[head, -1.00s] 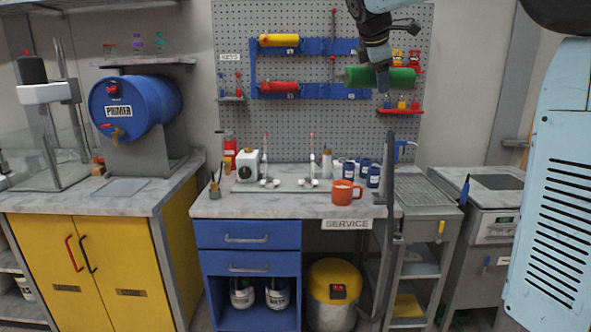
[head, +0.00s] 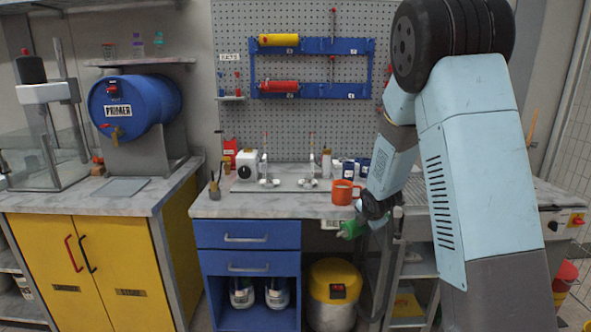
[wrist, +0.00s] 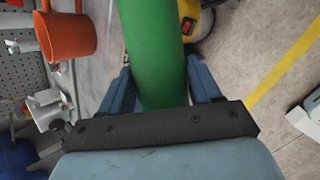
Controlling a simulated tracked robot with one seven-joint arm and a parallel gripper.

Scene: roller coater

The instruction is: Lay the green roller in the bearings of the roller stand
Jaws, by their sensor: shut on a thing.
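The green roller (head: 351,229) is held in my gripper (head: 370,211), just in front of the bench's front edge and below the orange mug. My arm hides part of it. In the wrist view the roller (wrist: 153,45) lies between the blue fingers (wrist: 160,85), which are shut on it; its far end runs out of the picture. The roller stand (head: 289,186) is on the bench, left of my gripper. It is a flat plate with two bearing posts, one left (head: 264,168) and one right (head: 311,169), with nothing laid between them.
The orange mug (head: 342,193) stands on the bench (head: 240,208) between stand and arm; it is close in the wrist view (wrist: 68,38). A white box-shaped device (head: 246,164) stands behind the stand's left side. A yellow-topped bin (head: 333,281) is below the bench.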

